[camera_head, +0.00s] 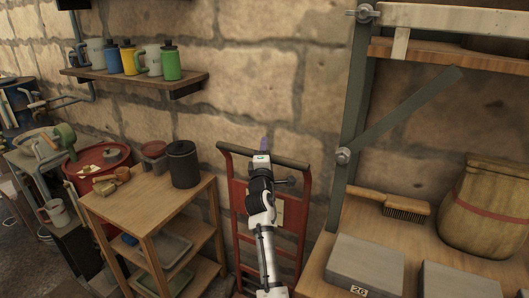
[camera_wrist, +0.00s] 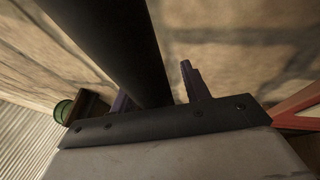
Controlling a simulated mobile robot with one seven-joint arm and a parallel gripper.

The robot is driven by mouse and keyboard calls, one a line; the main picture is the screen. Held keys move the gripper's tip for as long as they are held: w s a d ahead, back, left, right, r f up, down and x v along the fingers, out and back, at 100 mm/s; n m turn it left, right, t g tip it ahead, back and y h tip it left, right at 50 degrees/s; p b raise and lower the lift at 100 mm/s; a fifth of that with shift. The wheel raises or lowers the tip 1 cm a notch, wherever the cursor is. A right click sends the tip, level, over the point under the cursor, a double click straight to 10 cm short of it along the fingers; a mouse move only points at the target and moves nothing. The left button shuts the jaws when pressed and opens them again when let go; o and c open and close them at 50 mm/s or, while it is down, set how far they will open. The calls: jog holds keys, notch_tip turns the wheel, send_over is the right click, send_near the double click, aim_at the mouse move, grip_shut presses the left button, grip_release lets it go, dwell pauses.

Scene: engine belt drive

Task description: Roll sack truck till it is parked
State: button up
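The sack truck (camera_head: 237,200) has a red upright frame and a dark top handle bar. It stands against the stone wall between the wooden shelf unit and the workbench in the head view. My gripper (camera_head: 263,145) is at the middle of that bar. In the wrist view the black handle bar (camera_wrist: 115,45) runs down between the two purple fingers of my gripper (camera_wrist: 157,95). The fingers are apart. A gap shows between bar and right finger; the bar partly hides the left finger. The truck's base and wheels are out of view.
A wooden shelf unit (camera_head: 140,195) with a black canister (camera_head: 182,163) stands close on the left. A workbench (camera_head: 335,225) with grey blocks, a brush (camera_head: 390,203) and a sack (camera_head: 487,207) stands close on the right. A wall shelf (camera_head: 140,83) holds several coloured mugs.

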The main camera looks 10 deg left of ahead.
jog(key=shift+s+a, duration=0.1)
jog(key=shift+s, duration=0.05)
jog(key=b+v, duration=0.2)
jog(key=v, duration=1.1)
jog(key=shift+s+b, duration=0.3)
jog(key=shift+b, duration=0.05)
